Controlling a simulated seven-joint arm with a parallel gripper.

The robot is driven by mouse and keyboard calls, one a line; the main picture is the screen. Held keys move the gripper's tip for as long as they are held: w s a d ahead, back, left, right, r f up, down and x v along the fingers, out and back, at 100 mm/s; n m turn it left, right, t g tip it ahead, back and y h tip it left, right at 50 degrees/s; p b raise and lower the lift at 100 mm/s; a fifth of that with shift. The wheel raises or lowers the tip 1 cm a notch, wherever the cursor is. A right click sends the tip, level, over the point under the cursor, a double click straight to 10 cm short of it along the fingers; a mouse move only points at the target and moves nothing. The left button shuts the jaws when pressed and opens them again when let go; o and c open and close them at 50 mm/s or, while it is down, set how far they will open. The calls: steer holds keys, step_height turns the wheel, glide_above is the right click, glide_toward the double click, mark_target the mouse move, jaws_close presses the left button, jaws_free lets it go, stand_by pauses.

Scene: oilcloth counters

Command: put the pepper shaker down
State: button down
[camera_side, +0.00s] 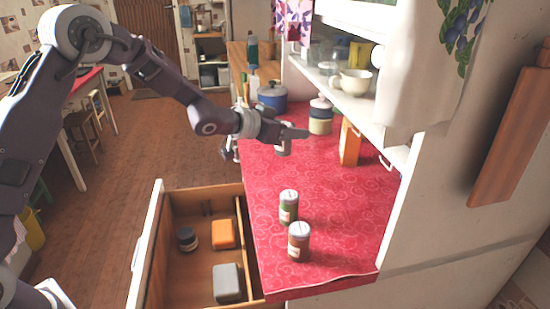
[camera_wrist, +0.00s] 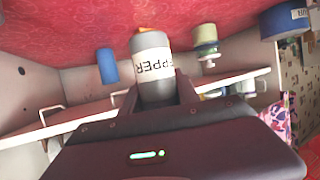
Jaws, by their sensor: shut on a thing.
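The pepper shaker is a grey cylinder with a white band reading "PEPPER" in the wrist view (camera_wrist: 152,69). In the side view the shaker (camera_side: 283,149) is small and partly covered by my gripper. My gripper (camera_side: 287,140) is shut on it, and in the wrist view a dark finger stands on each side of it (camera_wrist: 157,98). The gripper is over the far half of the red patterned counter (camera_side: 330,222). I cannot tell whether the shaker's base touches the cloth.
An orange box (camera_side: 349,142) stands right of my gripper, below a shelf with a cream cup (camera_side: 355,82). A cream jar (camera_side: 320,115) and blue pot (camera_side: 272,98) stand behind. Two shakers (camera_side: 288,206) (camera_side: 299,242) stand nearer. An open drawer (camera_side: 205,192) juts out left.

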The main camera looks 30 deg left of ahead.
steer(key=f, duration=0.6)
steer(key=w+d+f, duration=0.1)
steer(key=f, duration=0.3)
steer(key=c, duration=0.9)
jaws_free()
steer(key=shift+s+r, duration=0.1)
steer(key=shift+r, duration=0.05)
steer(key=v, duration=1.2)
